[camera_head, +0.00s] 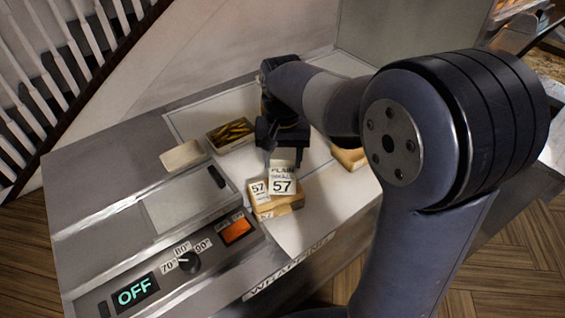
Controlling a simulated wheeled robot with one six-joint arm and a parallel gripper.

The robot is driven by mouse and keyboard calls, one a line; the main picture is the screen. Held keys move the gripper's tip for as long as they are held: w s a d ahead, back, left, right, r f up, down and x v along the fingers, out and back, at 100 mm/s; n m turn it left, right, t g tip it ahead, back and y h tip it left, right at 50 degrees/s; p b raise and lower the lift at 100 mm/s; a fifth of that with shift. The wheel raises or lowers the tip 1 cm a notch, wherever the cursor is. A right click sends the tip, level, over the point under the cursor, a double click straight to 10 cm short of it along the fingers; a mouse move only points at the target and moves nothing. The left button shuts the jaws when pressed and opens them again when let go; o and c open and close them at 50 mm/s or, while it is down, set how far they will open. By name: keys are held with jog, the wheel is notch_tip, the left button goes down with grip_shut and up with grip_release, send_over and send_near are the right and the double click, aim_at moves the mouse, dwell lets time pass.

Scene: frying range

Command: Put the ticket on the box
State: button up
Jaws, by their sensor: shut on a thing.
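A white ticket (283,185) printed with "57" hangs below my gripper (283,158). My gripper is shut on the ticket's upper end; the fingertips are partly hidden by the arm. A tan cardboard box (284,208) lies right below and behind the ticket in the picture. The box bears a label (259,189) that also reads "57". The ticket overlaps the box in this view; I cannot tell whether they touch.
An open box (232,146) with yellowish long pieces stands behind on the left. A pale block (182,156) lies further left. Another tan box (349,158) is partly hidden by my arm. A control panel (165,283) with "OFF", a dial and an orange switch (237,231) is at front left.

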aim_at(283, 160)
jog(key=shift+f, duration=0.9)
jog(key=shift+f, duration=0.2)
jog(key=o, duration=0.9)
jog(key=shift+o, duration=0.2)
notch_tip(283, 160, up, 12)
jog(key=shift+r, duration=0.2)
jog(key=shift+f, duration=0.1)
